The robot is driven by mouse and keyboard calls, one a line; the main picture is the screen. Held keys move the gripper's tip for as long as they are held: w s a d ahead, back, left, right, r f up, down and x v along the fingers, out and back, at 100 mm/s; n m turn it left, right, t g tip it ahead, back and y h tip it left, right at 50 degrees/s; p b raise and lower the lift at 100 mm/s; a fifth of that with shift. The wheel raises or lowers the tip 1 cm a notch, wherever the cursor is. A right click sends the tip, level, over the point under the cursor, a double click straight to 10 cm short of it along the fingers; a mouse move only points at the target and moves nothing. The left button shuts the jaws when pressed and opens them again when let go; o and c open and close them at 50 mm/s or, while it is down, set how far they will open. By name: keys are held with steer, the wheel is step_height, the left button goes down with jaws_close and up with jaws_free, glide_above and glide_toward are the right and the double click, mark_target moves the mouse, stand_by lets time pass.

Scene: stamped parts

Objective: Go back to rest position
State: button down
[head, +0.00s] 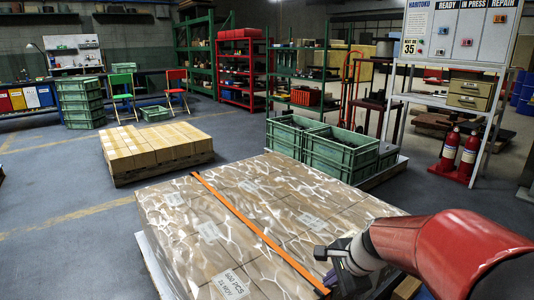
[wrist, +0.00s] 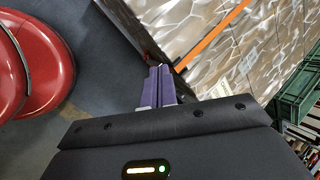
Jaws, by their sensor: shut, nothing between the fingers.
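My gripper (head: 330,265) is at the lower right of the head view, at the end of my red arm, over the near right edge of a wrapped pallet load (head: 215,225). In the wrist view the two purple fingers of my gripper (wrist: 158,82) are together, with nothing between them. The wrapped load (wrist: 205,25) shows beyond the fingers there, with an orange strap (wrist: 212,35) across it. I cannot tell whether the fingers touch the load.
Green crates (head: 340,152) stand behind the wrapped load. Another pallet of boxes (head: 155,148) stands to the left. Two fire extinguishers (head: 460,153) stand beside a shelf unit at the right. Open grey floor (head: 65,245) lies on the left.

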steer(key=s+r+n+h, duration=0.1)
steer(key=s+r+n, duration=0.2)
steer(key=s+n, duration=0.4)
steer(key=s+r+n+t+h, duration=0.1)
steer(key=s+r+n, duration=0.3)
steer(key=s+n, duration=0.4)
steer(key=s+h, duration=0.1)
steer(key=s, duration=0.3)
steer(key=shift+s+r, duration=0.15)
steer(key=shift+r, duration=0.05)
stand_by(0.7)
